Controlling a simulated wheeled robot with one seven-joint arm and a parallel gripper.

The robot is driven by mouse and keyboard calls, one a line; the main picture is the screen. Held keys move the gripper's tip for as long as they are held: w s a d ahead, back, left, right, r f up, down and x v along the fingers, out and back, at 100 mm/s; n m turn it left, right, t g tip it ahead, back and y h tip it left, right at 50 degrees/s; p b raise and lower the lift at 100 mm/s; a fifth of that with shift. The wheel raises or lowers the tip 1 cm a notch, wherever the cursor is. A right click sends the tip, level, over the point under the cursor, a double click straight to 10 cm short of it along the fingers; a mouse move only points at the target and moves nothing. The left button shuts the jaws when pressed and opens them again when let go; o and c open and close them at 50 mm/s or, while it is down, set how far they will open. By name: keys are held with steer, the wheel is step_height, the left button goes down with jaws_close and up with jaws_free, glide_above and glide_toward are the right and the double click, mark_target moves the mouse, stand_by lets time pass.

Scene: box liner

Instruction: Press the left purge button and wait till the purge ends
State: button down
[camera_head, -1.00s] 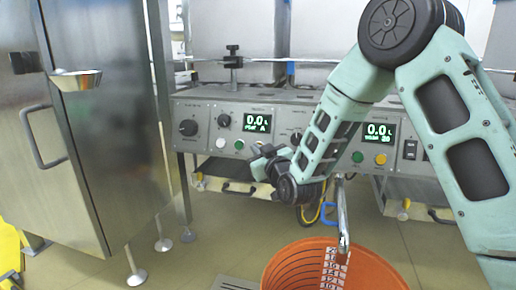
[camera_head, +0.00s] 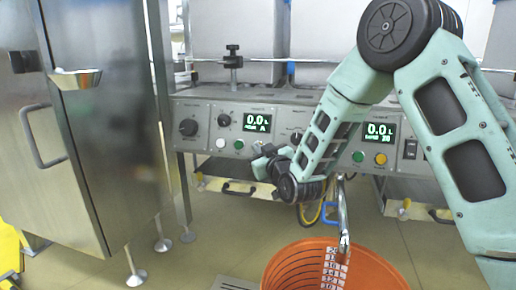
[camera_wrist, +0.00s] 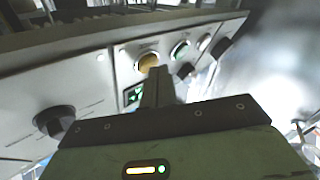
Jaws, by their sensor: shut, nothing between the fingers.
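The left control panel (camera_head: 205,125) has a lit display (camera_head: 257,121) reading 0.0 L, with a smaller line I cannot read surely. Below it are a white button (camera_head: 221,143) and a green button (camera_head: 239,144). In the wrist view an amber button (camera_wrist: 148,62) sits in line with the green button (camera_wrist: 180,50) and the white button (camera_wrist: 203,42). My gripper (camera_wrist: 158,75) is shut and empty, its tips right at the lower edge of the amber button. I cannot tell whether they touch. In the head view my gripper (camera_head: 258,156) hides that button. No purge label is readable.
A right panel has its own display (camera_head: 379,131), green button (camera_head: 357,156) and yellow button (camera_head: 381,158). An orange bucket (camera_head: 300,265) with a scale stands below a metal spout (camera_head: 343,215). A steel cabinet (camera_head: 100,150) stands at left.

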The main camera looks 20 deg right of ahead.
steer(key=shift+w+d+f, duration=0.1)
steer(key=shift+w, duration=0.05)
stand_by(0.5)
steer(key=shift+s+a+r, duration=0.3)
steer(key=shift+s+a, duration=0.1)
steer(key=shift+s, duration=0.25)
steer(key=shift+s+a+r+p, duration=0.1)
steer(key=shift+s+a+r, duration=0.2)
steer(key=shift+s+a, duration=0.25)
steer(key=shift+s+a+r+p, duration=0.1)
steer(key=shift+s+a+r, duration=0.2)
steer(key=shift+s, duration=0.45)
steer(key=shift+s+a+r+p, duration=0.1)
steer(key=shift+s+a+r, duration=0.15)
steer(key=shift+s+a, duration=0.3)
steer(key=shift+s, duration=0.1)
